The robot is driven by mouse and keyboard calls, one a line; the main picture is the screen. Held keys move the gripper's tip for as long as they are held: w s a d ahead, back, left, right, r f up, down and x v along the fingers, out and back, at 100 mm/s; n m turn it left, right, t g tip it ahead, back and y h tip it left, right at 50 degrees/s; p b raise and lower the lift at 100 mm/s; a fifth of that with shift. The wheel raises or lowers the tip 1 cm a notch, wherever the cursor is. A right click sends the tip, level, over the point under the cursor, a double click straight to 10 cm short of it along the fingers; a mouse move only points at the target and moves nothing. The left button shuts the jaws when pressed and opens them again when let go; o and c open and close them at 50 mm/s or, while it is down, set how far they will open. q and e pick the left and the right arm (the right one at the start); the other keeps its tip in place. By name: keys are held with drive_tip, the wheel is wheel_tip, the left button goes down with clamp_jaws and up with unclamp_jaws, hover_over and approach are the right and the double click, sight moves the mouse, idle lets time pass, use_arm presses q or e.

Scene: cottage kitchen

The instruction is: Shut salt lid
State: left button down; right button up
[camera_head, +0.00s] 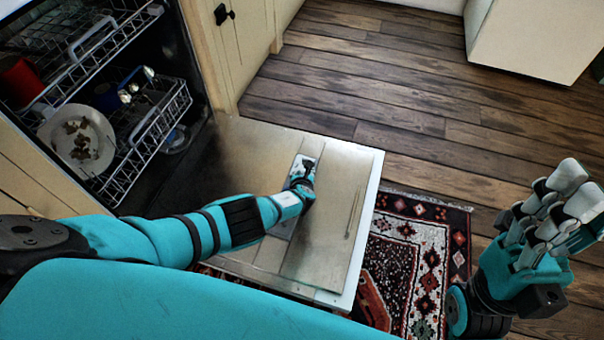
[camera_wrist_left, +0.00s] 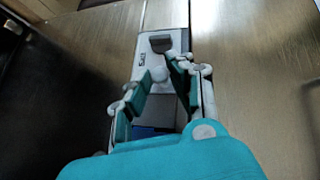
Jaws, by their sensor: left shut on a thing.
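The dishwasher door (camera_head: 335,180) lies folded down flat, its steel inner face up. A narrow dispenser panel (camera_head: 303,160) is set in it and also shows in the left wrist view (camera_wrist_left: 176,20). A dark flap (camera_wrist_left: 160,44) sits near the panel's far end. My left gripper (camera_head: 300,180) is down at this panel, its fingers (camera_wrist_left: 166,70) around a small part that I take to be the salt lid. Fingers and wrist hide most of it, so its angle cannot be told. My right gripper (camera_head: 575,190) is raised at the right, away from the door.
Dishwasher racks (camera_head: 150,140) at the left hold a dirty plate (camera_head: 78,140), a red cup (camera_head: 18,78) and other dishes. A patterned rug (camera_head: 420,260) lies beyond the door's right edge. The wooden floor (camera_head: 400,90) is clear behind.

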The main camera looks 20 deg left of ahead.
idle(0.4)
use_arm(q)
drive_tip(key=c, duration=1.2)
unclamp_jaws()
